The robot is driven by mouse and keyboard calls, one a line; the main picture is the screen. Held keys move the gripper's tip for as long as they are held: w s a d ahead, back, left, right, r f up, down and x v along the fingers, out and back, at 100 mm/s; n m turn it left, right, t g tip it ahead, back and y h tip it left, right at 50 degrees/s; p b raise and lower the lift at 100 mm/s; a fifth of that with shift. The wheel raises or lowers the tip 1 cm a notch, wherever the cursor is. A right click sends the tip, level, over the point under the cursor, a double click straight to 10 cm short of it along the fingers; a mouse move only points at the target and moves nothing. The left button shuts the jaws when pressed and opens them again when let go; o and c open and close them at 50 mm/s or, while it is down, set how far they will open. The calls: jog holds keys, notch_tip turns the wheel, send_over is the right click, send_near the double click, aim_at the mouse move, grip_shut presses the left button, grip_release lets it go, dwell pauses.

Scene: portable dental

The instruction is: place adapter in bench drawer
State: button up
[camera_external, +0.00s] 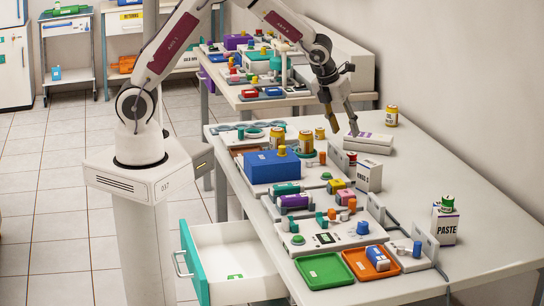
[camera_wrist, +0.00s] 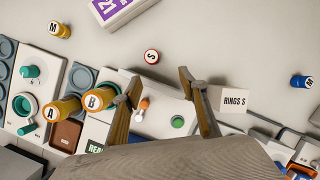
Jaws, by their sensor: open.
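The bench drawer (camera_external: 196,262) is pulled out below the left edge of the bench, with a teal front and white inside. A small green mark or item (camera_external: 235,276) shows in it. I cannot tell which part is the adapter. In the wrist view, a red-ringed cap marked S (camera_wrist: 151,56) stands just beyond my fingertips, near their midline. A yellow piece marked M (camera_wrist: 60,31) lies at upper left and a blue one marked M (camera_wrist: 301,82) at right. My gripper (camera_external: 341,122) is open and empty above the bench's far half; its parted fingers also show in the wrist view (camera_wrist: 158,76).
A purple-labelled white box (camera_external: 368,144) and a RINGS S box (camera_external: 369,177) stand near my gripper. Amber jars A (camera_wrist: 62,109) and B (camera_wrist: 98,101) stand to the left in the wrist view. Devices and trays crowd the bench's left side; its right side is mostly clear beyond the PASTE box (camera_external: 444,225).

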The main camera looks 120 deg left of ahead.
aim_at(352, 153)
jog(key=shift+m, duration=0.8)
jog(key=a+f, duration=0.3)
jog(key=shift+s+a+f, duration=0.15)
jog(key=shift+a+f, duration=0.1)
jog(key=shift+x, duration=1.25)
jog(key=shift+f, duration=0.1)
jog(key=shift+x, duration=2.55)
jog(key=shift+s+d, duration=0.1)
jog(key=shift+s, duration=0.1)
grip_shut()
